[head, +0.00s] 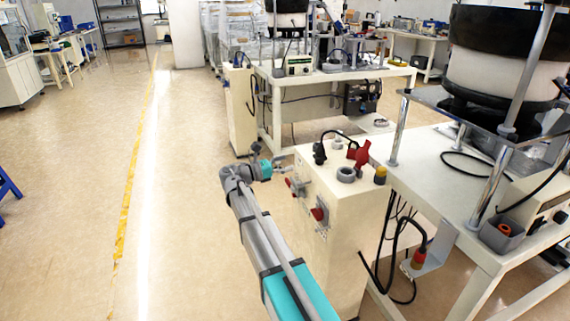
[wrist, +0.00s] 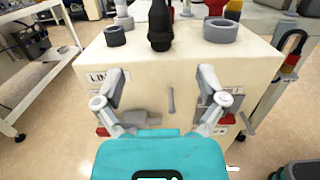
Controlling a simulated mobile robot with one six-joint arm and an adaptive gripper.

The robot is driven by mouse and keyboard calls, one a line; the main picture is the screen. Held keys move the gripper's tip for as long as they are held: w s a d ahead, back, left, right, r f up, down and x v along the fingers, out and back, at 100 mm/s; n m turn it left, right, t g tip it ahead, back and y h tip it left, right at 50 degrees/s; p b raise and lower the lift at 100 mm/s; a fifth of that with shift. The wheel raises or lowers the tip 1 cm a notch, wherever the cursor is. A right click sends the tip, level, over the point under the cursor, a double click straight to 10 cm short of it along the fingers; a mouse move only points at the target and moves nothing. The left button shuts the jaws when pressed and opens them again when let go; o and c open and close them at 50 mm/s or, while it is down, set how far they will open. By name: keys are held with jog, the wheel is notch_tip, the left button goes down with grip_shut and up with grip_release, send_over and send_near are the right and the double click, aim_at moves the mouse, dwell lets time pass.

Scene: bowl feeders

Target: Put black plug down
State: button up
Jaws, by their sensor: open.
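The black plug (head: 320,153) stands upright on top of the cream cabinet (head: 345,200), towards its far left corner in the head view. It also shows in the wrist view (wrist: 160,27), upright at the top centre, its upper end cut off by the frame. My gripper (head: 284,164) is in front of the cabinet's side face, apart from the plug. In the wrist view my gripper (wrist: 162,78) has its two fingers spread wide with nothing between them. The plug is beyond the fingertips.
A grey ring (head: 346,174), a red plug (head: 361,154) and a yellow-topped piece (head: 380,175) are also on the cabinet. Red switches (head: 319,213) stick out of its front. A bowl feeder table (head: 430,180) stands to the right. The floor (head: 190,200) on the left is clear.

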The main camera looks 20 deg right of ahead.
jog(key=shift+s, duration=0.1)
jog(key=s+f+m+y, duration=0.8)
jog(key=s+f+y, duration=0.1)
jog(key=s+f, duration=0.45)
jog(key=s+a+f+m+y, duration=0.7)
jog(key=s+a+m+y, duration=0.3)
jog(key=s+a, duration=0.1)
jog(key=shift+s+a+g, duration=0.15)
jog(key=shift+s+g, duration=0.15)
jog(key=shift+s, duration=0.1)
jog(key=shift+r, duration=0.1)
notch_tip(320, 180, up, 29)
jog(key=p, duration=2.9)
jog(key=shift+f, duration=0.2)
